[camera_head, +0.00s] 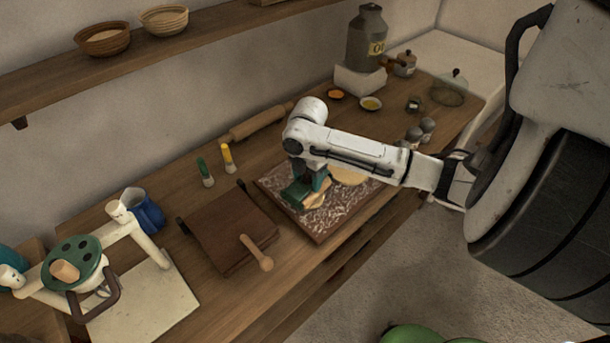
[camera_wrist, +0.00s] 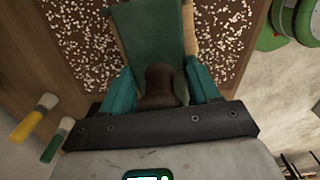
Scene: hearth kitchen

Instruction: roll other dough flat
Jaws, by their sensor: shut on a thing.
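My gripper (camera_head: 312,180) is shut on the dark brown handle (camera_wrist: 160,85) of a green tool (camera_head: 296,193), which shows in the wrist view (camera_wrist: 152,38) between the two teal fingers. The tool is over a pale piece of dough (camera_head: 317,201), and only the dough's edges show around it; I cannot tell how hard it presses. A second pale, round, flat-looking piece of dough (camera_head: 347,175) lies beside it, partly behind my arm. Both are on a flour-speckled brown board (camera_head: 322,225). A wooden rolling pin (camera_head: 262,121) lies at the back against the wall.
A hinged-looking brown board (camera_head: 229,229) with a wooden handle (camera_head: 257,253) lies to the left. A blue mug (camera_head: 146,212) is farther left. Small bowls (camera_head: 371,103) and shakers (camera_head: 420,130) stand at the right.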

